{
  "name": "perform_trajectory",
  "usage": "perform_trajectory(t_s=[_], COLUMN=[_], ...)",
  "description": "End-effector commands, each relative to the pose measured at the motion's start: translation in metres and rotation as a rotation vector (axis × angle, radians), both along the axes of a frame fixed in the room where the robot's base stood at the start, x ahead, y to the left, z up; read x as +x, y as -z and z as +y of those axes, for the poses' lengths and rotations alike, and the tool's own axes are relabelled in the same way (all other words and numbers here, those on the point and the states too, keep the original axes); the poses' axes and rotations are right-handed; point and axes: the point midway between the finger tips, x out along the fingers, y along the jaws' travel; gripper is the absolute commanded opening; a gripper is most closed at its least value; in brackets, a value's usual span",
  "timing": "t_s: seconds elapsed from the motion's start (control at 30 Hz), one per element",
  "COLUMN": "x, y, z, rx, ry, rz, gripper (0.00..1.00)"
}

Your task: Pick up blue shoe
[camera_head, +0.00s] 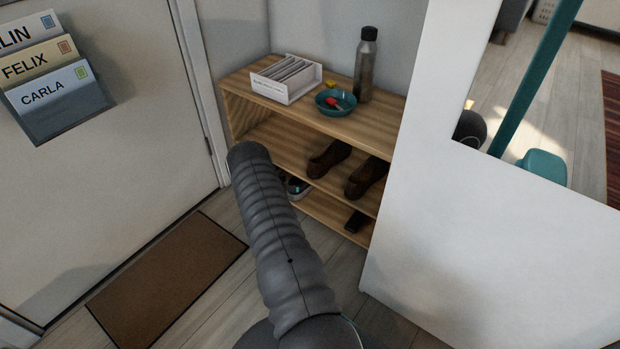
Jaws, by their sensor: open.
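A wooden shoe shelf (240,117) stands against the back wall between the door and a white partition. On its lower level, just right of my arm, part of a dark shoe with a bluish tint and a pale edge (298,187) shows. It looks like the blue shoe, but my arm hides much of it. My grey arm reaches from the bottom of the picture toward the shelf's left side. My gripper is not visible, so I cannot see where it is relative to the shoe.
Brown shoes (367,176) sit on the middle shelf, a dark item (355,222) below. A card box (286,80), a teal bowl (336,103) and a metal bottle (365,66) stand on top. The white partition (480,240) bounds the right; a brown mat (168,280) lies left.

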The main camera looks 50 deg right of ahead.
Motion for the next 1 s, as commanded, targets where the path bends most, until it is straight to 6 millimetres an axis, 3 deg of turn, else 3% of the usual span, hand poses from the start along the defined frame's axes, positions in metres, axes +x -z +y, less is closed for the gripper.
perform_trajectory(t_s=[0.2, 0.5, 0.57, 0.8, 1.0], x=[-0.001, -0.001, -0.001, -0.001, -0.001], y=[0.011, 0.012, 0.012, 0.012, 0.012], z=[-0.025, -0.029, -0.029, -0.029, -0.029], rx=[-0.001, 0.0, 0.0, 0.0, -0.001], ry=[0.001, 0.0, 0.0, 0.0, 0.001], rz=[0.0, 0.001, 0.001, 0.001, 0.0], gripper=[0.92, 0.92, 0.8, 0.2, 0.18])
